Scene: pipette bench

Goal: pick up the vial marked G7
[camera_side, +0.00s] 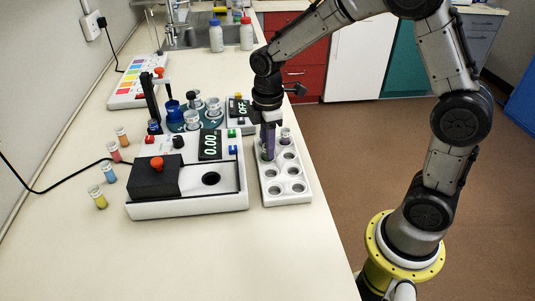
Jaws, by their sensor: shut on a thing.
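My gripper (268,122) points down over the far left end of the white rack (288,198). It is shut on a purple vial (268,144), which hangs upright below the fingers. The vial's lower end is at a far left hole of the rack; I cannot tell whether it is inside the hole or just above it. Another capped vial (285,136) stands in the rack just right of it. The nearer rack holes look empty. No marking such as G7 can be read on any vial at this size.
A white instrument (188,207) with a "0.00" display stands close left of the rack. Behind are a round teal holder with tubes (193,122) and a box reading "OFF" (238,108). Several small coloured vials (109,173) stand at left. The front bench is clear.

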